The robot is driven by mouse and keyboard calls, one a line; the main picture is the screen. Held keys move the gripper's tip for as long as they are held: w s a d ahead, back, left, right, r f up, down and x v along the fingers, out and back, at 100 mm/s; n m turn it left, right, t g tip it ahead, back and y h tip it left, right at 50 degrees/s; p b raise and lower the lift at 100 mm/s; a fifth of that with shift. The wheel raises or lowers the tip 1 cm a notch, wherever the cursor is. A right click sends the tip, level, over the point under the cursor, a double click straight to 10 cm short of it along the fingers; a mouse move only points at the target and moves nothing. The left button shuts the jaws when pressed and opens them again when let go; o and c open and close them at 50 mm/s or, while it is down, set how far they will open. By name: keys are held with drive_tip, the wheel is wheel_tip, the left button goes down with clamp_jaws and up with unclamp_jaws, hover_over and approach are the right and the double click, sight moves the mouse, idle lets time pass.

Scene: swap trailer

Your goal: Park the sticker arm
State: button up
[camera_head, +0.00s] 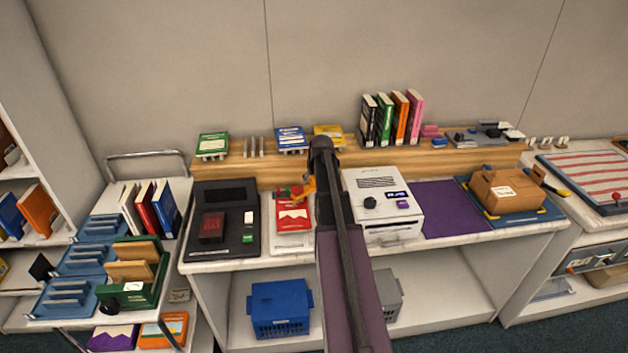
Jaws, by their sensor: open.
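My arm, a long dark link with a purple lower part, rises from the bottom middle of the picture to a dark joint above the counter. My gripper (299,191), small and orange, is left of that joint, open, over a red-and-white book (292,222) on the counter. Small red and green bits show by the fingers; I cannot tell whether they belong to the gripper or the book. My arm hides the counter between the book and the white machine (384,203). No separate sticker arm can be made out.
A black tray (222,247) is left of the book. A purple mat (452,208) and a cardboard box (505,190) are at right. A wooden ledge (350,163) with upright books (391,118) runs behind. A loaded cart (70,290) stands at left.

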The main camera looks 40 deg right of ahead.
clamp_jaws()
drive_tip(key=shift+a, duration=0.2)
